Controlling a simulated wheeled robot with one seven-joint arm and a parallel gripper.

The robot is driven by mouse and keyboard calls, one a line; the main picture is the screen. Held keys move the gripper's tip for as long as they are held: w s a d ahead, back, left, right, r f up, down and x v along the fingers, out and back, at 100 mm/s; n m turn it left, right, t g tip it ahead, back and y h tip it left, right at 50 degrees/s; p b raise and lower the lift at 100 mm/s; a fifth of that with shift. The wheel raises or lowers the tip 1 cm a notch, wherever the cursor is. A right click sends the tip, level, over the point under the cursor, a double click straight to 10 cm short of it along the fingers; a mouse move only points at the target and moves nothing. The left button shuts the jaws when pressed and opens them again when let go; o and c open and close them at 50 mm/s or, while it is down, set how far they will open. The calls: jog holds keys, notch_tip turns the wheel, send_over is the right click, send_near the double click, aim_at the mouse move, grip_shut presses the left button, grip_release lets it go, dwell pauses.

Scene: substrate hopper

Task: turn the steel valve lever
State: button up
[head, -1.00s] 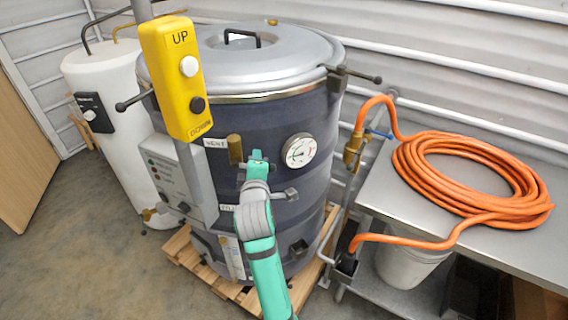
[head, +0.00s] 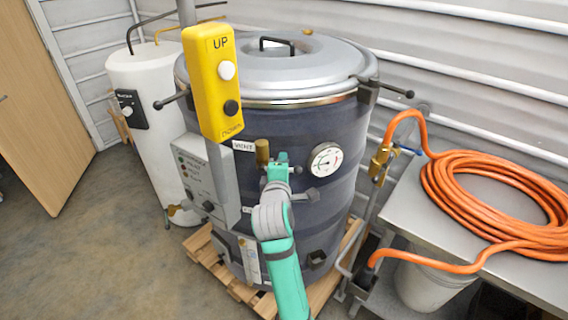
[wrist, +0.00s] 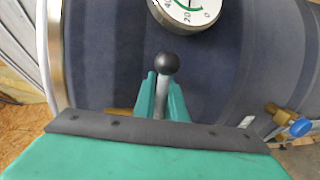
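The steel valve lever shows in the wrist view as a short grey rod (wrist: 162,92) ending in a black ball knob (wrist: 168,63). My gripper (wrist: 162,84) has one teal finger on each side of the rod, just below the knob, with no clear gap. In the head view my gripper (head: 281,167) is at the front of the dark blue vessel (head: 290,130), between a brass fitting (head: 262,152) and a round gauge (head: 326,159). The lever cannot be made out clearly there, and its base is hidden in the wrist view.
A yellow UP/DOWN pendant (head: 215,85) hangs left of my arm, above a grey control box (head: 203,178). Dark clamp handles project from the vessel's rim. An orange hose (head: 500,195) lies coiled on the steel table (head: 415,205) at right. Open floor (head: 110,245) lies at left.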

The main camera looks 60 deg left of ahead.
jog(key=o, duration=0.4)
jog(key=shift+c, duration=0.2)
jog(key=shift+s+d, duration=0.1)
jog(key=v, duration=1)
jog(key=shift+s+d, duration=0.15)
jog(key=shift+d, duration=0.1)
jog(key=shift+r, duration=0.1)
